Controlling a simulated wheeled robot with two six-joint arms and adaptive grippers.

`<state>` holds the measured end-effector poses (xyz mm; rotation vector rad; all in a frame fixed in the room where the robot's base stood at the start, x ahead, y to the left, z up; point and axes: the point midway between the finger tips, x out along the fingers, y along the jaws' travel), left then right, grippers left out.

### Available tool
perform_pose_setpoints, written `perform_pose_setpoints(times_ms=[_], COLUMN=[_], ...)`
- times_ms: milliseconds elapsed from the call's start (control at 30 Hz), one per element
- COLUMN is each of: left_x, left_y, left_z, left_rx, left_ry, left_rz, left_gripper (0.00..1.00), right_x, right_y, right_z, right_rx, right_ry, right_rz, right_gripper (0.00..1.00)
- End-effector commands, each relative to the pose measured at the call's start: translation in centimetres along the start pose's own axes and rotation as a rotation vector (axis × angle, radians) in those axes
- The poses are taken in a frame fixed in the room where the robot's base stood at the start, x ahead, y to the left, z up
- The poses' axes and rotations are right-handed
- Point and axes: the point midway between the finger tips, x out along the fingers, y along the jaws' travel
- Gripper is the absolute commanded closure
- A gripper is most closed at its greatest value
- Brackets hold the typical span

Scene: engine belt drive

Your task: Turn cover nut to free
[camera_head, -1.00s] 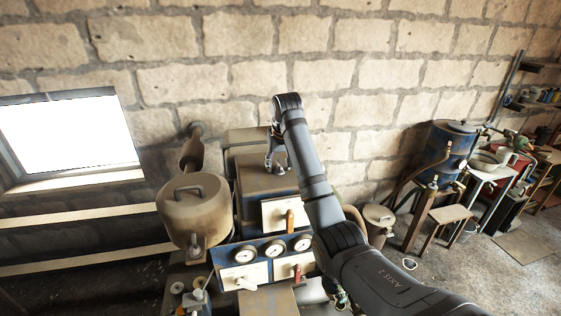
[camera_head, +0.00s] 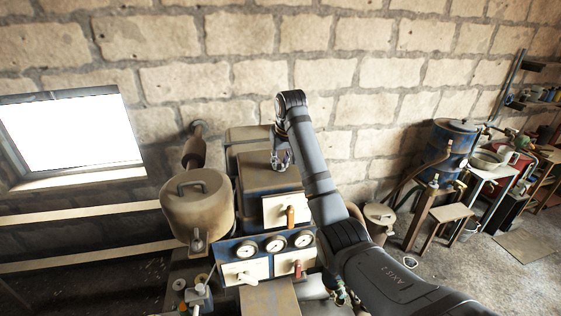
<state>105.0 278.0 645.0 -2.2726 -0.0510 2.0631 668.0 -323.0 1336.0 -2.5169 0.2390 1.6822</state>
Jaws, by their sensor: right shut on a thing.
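My right gripper (camera_head: 281,160) is at the end of the dark arm that reaches in from the lower right. It points down at the top of the brown engine housing (camera_head: 258,182), near its back right edge. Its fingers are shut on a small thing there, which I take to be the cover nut. The fingers hide the nut, so I cannot see its shape or how far it is turned. My left gripper is not in view.
A brown lidded tank (camera_head: 197,212) stands left of the housing. A panel with round gauges (camera_head: 275,244) and levers is in front. A stone wall (camera_head: 380,50) rises behind. A blue barrel (camera_head: 452,142) and benches stand at the right.

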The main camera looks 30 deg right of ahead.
Motion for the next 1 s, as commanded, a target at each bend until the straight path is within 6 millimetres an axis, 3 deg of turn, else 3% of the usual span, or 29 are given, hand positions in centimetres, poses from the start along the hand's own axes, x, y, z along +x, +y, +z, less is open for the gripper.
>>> perform_pose_setpoints(times_ms=[1000], left_x=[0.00], left_y=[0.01], left_z=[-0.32], left_rx=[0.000], left_ry=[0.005], left_rz=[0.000], left_gripper=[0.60], right_x=[0.08], right_y=[0.64], right_z=[-0.26], right_rx=[-0.836], right_ry=[-0.002], right_rz=[-0.350], right_gripper=[1.00])
